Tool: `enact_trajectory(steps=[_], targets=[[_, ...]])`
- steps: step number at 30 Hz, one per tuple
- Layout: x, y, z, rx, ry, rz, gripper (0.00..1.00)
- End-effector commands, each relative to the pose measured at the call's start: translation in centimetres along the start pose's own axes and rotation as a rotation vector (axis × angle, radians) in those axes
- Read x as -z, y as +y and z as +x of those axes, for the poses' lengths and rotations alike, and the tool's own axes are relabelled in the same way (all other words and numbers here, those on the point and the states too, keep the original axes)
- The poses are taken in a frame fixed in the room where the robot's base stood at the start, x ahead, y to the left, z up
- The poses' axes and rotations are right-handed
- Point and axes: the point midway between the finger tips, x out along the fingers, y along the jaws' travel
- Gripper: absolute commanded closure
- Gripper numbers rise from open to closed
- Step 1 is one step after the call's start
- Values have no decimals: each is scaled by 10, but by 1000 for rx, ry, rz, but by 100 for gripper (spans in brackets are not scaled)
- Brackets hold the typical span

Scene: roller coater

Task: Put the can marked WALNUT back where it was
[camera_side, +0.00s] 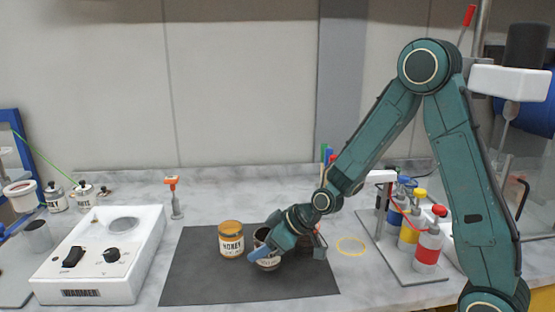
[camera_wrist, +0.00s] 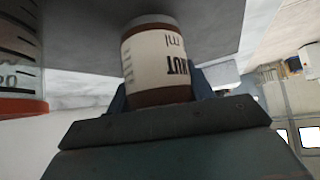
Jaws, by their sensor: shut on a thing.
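A brown can with a white label (camera_wrist: 155,62) sits between my gripper's fingers (camera_wrist: 160,96) in the wrist view. Its lettering shows upside down and partly, ending in "NUT" with "ml". In the side view my gripper (camera_side: 263,252) is shut on this can (camera_side: 267,264) over the right part of the dark mat (camera_side: 200,285). The gripper hides much of the can. I cannot tell whether it touches the mat. A yellow ring (camera_side: 351,246) is marked on the bench right of the mat, with nothing in it.
An amber jar marked HONEY (camera_side: 231,242) stands on the mat, left of the can. A white warmer (camera_side: 100,262) is at the left. A rack of coloured bottles (camera_side: 428,245) is at the right. A graduated vessel (camera_wrist: 20,65) is close by in the wrist view.

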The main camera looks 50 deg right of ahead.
Motion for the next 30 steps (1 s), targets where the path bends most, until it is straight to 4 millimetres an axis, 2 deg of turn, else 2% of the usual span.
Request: enact_trajectory(steps=[6, 21, 22, 25, 30], targets=[[-13, 0, 13, 1, -1, 1, 76], [-16, 0, 16, -1, 1, 1, 76], [-16, 0, 16, 0, 1, 1, 46], [-16, 0, 16, -1, 1, 0, 26], [-16, 0, 16, -1, 1, 0, 26]])
